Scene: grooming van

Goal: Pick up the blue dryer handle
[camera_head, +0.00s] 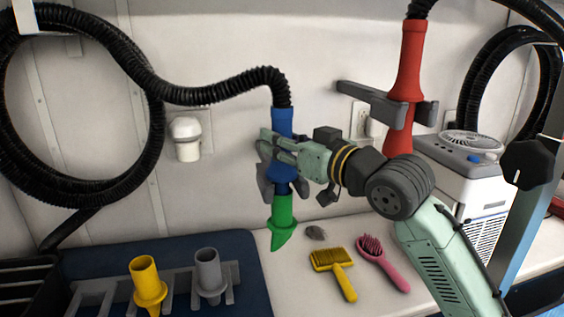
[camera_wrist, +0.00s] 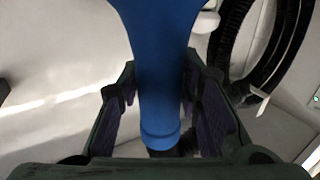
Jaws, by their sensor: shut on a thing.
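The blue dryer handle (camera_head: 283,122) hangs upright at the middle of the head view, with a black ribbed hose on its top and a green nozzle (camera_head: 283,214) at its lower end. My gripper (camera_head: 270,146) reaches in from the right and is shut around the handle's middle. In the wrist view the blue handle (camera_wrist: 160,70) stands between my two dark fingers. A grey wall holder (camera_head: 264,184) shows partly behind the handle; whether the handle still rests in it is hidden by my gripper.
A red dryer handle (camera_head: 409,70) sits in a grey holder at the right. Below are a yellow brush (camera_head: 332,262), a pink brush (camera_head: 382,262), and yellow (camera_head: 146,280) and grey (camera_head: 208,270) nozzles in a rack. A white machine (camera_head: 470,175) stands right.

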